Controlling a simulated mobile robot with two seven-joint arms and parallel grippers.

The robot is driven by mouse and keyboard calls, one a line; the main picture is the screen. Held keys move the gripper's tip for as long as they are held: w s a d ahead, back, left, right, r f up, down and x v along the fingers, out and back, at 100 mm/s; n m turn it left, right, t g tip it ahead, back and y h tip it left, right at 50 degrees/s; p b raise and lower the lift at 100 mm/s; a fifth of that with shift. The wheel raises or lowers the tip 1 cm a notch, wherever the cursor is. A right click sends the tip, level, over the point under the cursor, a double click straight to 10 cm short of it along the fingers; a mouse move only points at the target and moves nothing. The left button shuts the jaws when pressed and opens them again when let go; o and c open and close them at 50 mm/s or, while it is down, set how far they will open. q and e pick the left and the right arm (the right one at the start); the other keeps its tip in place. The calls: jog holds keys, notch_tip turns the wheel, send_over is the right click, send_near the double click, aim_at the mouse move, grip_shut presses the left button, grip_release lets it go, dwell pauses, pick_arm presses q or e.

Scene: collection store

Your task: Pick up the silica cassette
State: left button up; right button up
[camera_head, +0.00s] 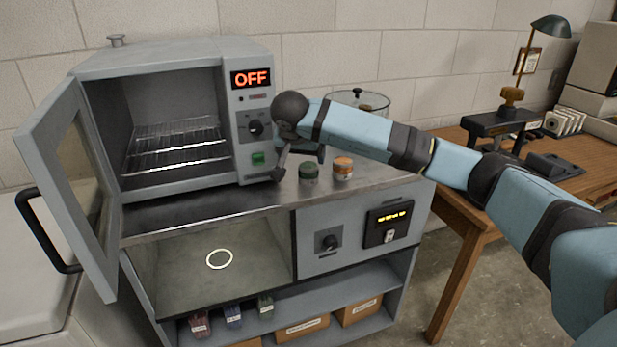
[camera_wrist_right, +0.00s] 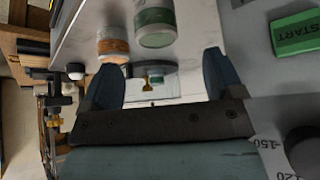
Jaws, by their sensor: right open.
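Two small round canisters stand upright on the steel counter: one with a green top (camera_head: 309,172) and one with an orange top (camera_head: 343,167). No label shows which is the silica cassette. The wrist view also shows the green one (camera_wrist_right: 155,20) and the orange one (camera_wrist_right: 112,44), beyond my fingers. My right gripper (camera_head: 280,172) hangs by the oven's control panel, left of the canisters and apart from them. In the wrist view its jaws (camera_wrist_right: 162,82) are open with nothing held between them. My left gripper is out of view.
The oven (camera_head: 160,60) reads OFF; its door (camera_head: 68,190) is swung open and its wire rack (camera_head: 175,150) is bare. A glass vessel (camera_head: 375,103) stands behind my arm. The green START button (camera_wrist_right: 296,33) is close to my right gripper. Counter front is clear.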

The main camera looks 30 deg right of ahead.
aim_at(308, 166)
jog(key=x, duration=0.2)
jog(key=shift+w+d+f, duration=0.15)
jog(key=shift+f, duration=0.2)
jog(key=x, duration=0.2)
jog(key=b+x, duration=0.1)
jog(key=x, duration=0.2)
jog(key=shift+d+f, duration=0.15)
jog(key=shift+f, duration=0.05)
jog(key=shift+s+r, duration=0.1)
jog(key=shift+s, duration=0.1)
jog(key=c, duration=1)
jog(key=shift+c, duration=0.2)
jog(key=shift+r, duration=0.1)
notch_tip(308, 166, up, 20)
jog(key=p, duration=0.2)
jog(key=shift+f+p, duration=0.2)
jog(key=shift+p, duration=0.15)
